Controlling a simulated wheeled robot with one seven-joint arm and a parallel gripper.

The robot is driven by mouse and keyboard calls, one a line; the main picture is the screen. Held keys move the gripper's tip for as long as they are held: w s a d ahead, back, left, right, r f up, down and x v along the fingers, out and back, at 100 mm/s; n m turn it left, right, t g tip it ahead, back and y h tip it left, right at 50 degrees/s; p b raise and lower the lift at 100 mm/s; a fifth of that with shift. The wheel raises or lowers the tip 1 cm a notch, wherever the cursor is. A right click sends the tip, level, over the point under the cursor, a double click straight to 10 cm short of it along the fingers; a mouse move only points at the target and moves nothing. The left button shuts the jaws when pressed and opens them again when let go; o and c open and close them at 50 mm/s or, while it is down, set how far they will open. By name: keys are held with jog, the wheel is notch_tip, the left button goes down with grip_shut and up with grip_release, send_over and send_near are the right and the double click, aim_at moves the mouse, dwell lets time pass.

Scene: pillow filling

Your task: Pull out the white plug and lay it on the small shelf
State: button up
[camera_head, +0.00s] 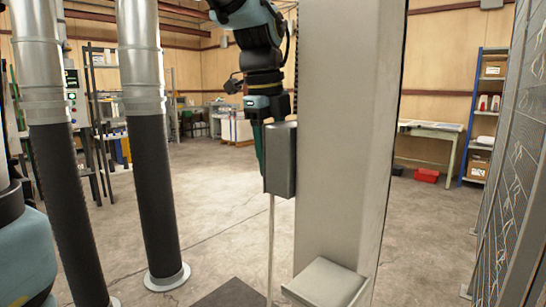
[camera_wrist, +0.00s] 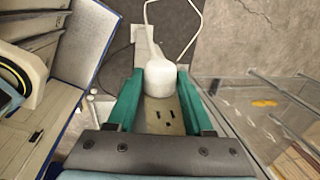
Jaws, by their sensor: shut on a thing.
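The white plug (camera_wrist: 161,74) is a rounded white body in the wrist view, between the green fingers of my gripper (camera_wrist: 160,88), which are shut on it. Just below it in that view is a pale outlet plate (camera_wrist: 160,120) with dark slots. I cannot tell whether the plug's pins are in the outlet. In the head view my gripper (camera_head: 261,150) points down beside a grey box (camera_head: 282,160) on a thin pole, which partly hides it; the plug is not visible there. The small shelf (camera_head: 325,281) juts from the foot of the grey pillar, and its top is empty.
The grey pillar (camera_head: 345,120) stands just right of my gripper. Two pipes (camera_head: 155,190) with black lower sleeves stand to the left. A mesh panel (camera_head: 515,180) is at the far right. A white cord-like line (camera_wrist: 186,40) curves beyond the plug. Open floor lies behind.

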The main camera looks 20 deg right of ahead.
grip_shut()
jog(key=shift+w, duration=0.1)
dwell(0.4)
jog(key=shift+w+a+p, duration=0.2)
jog(key=shift+w+a, duration=0.2)
jog(key=shift+w, duration=0.3)
jog(key=shift+w+a+p, duration=0.2)
jog(key=shift+w+a, duration=0.25)
jog(key=shift+w, duration=0.3)
jog(key=shift+w+a+p, duration=0.2)
jog(key=shift+w+a, duration=0.2)
jog(key=shift+w, duration=0.3)
